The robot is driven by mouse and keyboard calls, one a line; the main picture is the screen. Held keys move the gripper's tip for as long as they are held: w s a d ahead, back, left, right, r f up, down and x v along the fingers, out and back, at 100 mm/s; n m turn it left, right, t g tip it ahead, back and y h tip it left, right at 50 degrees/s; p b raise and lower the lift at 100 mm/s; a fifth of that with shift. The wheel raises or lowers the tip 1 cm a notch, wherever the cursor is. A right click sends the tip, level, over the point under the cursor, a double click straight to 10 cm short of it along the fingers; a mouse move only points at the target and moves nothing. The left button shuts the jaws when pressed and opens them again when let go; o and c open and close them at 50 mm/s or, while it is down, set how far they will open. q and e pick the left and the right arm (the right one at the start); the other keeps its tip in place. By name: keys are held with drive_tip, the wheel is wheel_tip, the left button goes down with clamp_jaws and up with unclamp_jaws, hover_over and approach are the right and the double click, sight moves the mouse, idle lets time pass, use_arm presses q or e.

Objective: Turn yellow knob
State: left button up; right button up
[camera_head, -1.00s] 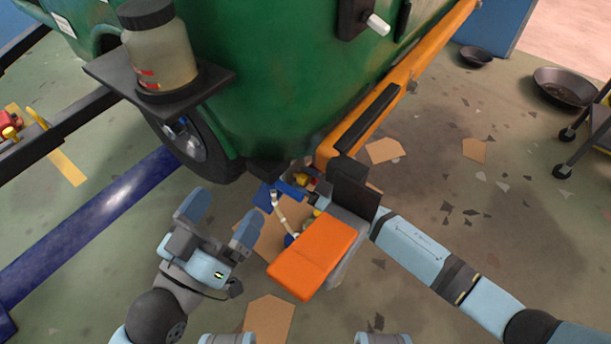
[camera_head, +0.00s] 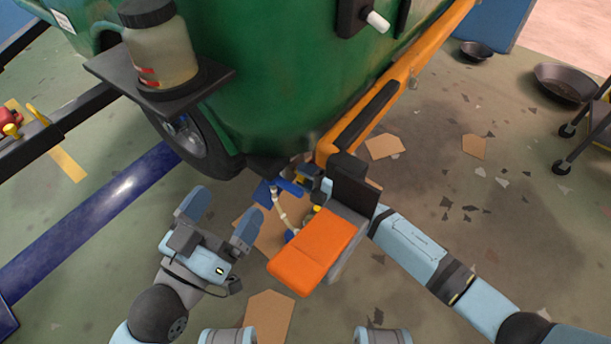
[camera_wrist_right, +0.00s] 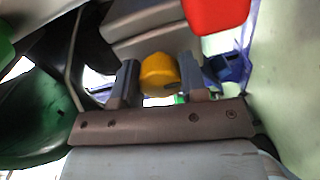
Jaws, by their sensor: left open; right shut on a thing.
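The yellow knob (camera_wrist_right: 159,75) shows in the right wrist view between the two fingers of my right gripper (camera_wrist_right: 160,82), which is shut on it.
The green vehicle body (camera_head: 260,80) with its orange bar (camera_head: 400,75) fills the top. A jar (camera_head: 160,50) stands on a black shelf by the wheel. A blue beam (camera_head: 110,205) lies at left. Cardboard pieces (camera_head: 268,318) and pans (camera_head: 565,84) lie on the floor.

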drive_tip(key=shift+f+n, duration=0.1)
drive_tip(key=shift+n, duration=0.8)
drive_tip(key=shift+n+b, duration=0.35)
drive_tip(key=shift+n, duration=0.15)
drive_tip(key=n+b, duration=0.1)
drive_tip(key=n, duration=0.2)
drive_tip(key=shift+n, duration=0.4)
drive_tip(key=shift+n+b, duration=0.45)
drive_tip(key=shift+n, duration=0.25)
use_arm(q)
drive_tip(key=f, duration=0.1)
drive_tip(key=f+g, duration=0.1)
drive_tip(key=shift+d+f, duration=0.25)
drive_tip(key=shift+f, duration=0.05)
drive_tip(key=shift+w+m, duration=0.2)
drive_tip(key=shift+m, duration=0.1)
use_arm(e)
drive_tip(key=shift+n, duration=0.3)
use_arm(q)
drive_tip(key=shift+f, duration=0.1)
